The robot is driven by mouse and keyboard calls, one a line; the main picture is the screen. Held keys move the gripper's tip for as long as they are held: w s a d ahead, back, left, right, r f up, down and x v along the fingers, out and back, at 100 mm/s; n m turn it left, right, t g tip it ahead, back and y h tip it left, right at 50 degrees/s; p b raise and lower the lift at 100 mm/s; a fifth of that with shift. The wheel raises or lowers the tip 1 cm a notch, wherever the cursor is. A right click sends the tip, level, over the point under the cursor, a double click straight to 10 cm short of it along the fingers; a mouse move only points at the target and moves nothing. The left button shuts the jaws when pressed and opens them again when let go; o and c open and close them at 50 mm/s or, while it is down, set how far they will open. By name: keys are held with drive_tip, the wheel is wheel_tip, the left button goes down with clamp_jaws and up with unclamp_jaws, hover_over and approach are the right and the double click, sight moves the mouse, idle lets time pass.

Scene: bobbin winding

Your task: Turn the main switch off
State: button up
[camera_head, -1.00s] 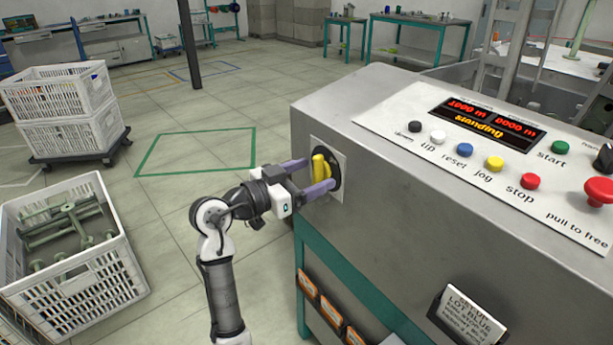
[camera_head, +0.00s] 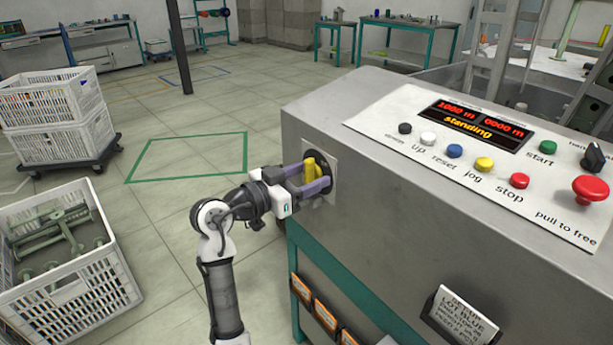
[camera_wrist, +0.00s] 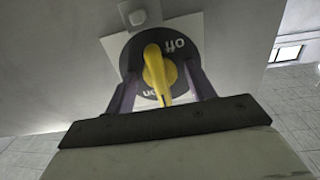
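The main switch is a black round dial with a yellow handle (camera_head: 311,166) on a pale plate on the machine's end face. In the wrist view the yellow handle (camera_wrist: 158,73) stands nearly upright in the picture. Its narrow lower end lies beside the "on" mark; the "off" mark is at upper right. My gripper (camera_head: 304,179) is at the dial, with one purple finger on each side of the handle. In the wrist view my gripper (camera_wrist: 160,95) is open, with gaps showing between the fingers and the handle. The fingertips reach the dial's edges; contact cannot be told.
The control panel (camera_head: 400,108) on top carries several coloured buttons, a red stop knob (camera_head: 590,189) and a display reading "standing". A card holder (camera_head: 459,316) sticks out from the machine's side. White crates (camera_head: 95,270) stand at left. The floor between is free.

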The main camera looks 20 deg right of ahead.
drive_tip(key=c, duration=0.9)
drive_tip(key=shift+r, duration=0.1)
drive_tip(key=shift+n+p, duration=1.2)
drive_tip(key=shift+p, duration=0.35)
drive_tip(key=shift+n+p, duration=0.65)
drive_tip(key=shift+n, duration=0.05)
drive_tip(key=shift+n+p, duration=1.6)
drive_tip(key=shift+p, duration=0.6)
drive_tip(key=shift+n, duration=0.3)
drive_tip(key=shift+n+p, duration=1.6)
drive_tip(key=shift+p, duration=0.9)
drive_tip(key=shift+n, duration=0.3)
